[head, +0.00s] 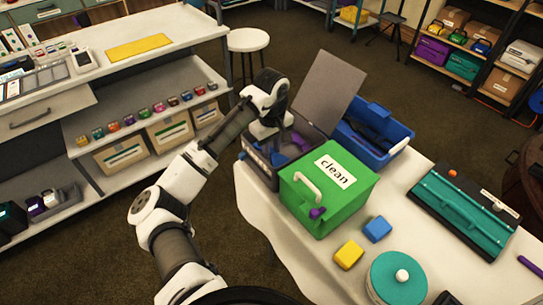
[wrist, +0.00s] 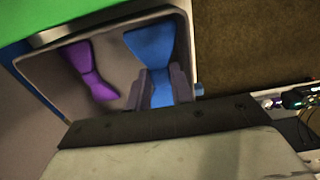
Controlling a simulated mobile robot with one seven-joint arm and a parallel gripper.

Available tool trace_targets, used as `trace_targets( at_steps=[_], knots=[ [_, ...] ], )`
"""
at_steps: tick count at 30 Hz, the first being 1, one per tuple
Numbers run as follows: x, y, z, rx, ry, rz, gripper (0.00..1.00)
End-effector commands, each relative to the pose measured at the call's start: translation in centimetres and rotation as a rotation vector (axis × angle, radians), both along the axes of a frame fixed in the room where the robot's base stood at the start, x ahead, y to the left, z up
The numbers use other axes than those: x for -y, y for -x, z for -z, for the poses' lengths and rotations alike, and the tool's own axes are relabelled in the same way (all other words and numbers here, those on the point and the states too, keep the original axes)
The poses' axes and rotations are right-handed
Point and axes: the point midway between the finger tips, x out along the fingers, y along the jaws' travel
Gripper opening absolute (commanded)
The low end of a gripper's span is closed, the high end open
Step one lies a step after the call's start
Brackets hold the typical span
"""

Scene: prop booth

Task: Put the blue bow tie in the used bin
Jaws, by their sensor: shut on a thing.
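The blue bow tie (wrist: 150,45) is between my gripper's fingers in the wrist view; my gripper (wrist: 161,88) is shut on it, inside or just over the grey box. A purple bow tie (wrist: 90,70) lies in the grey box, left of the blue one. No bin label reading "used" is visible. An open blue bin (head: 392,148) with dark contents stands behind the green box marked "clean" (head: 345,195).
The grey box's raised lid (head: 328,90) stands beside my gripper, towards the blue bin. Yellow (head: 349,255) and blue (head: 377,229) blocks, a round teal tin (head: 397,279) and a teal toolbox (head: 465,207) share the white-covered table. A shelf unit (head: 150,125) stands left of my arm.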

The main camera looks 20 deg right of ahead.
Motion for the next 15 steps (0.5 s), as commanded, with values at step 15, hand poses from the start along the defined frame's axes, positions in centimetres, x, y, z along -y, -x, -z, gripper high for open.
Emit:
trace_targets(
  at_steps=[15],
  knots=[
    [0.0, 0.0, 4.4, 0.001, 0.0, 0.0, 0.01]
  ],
)
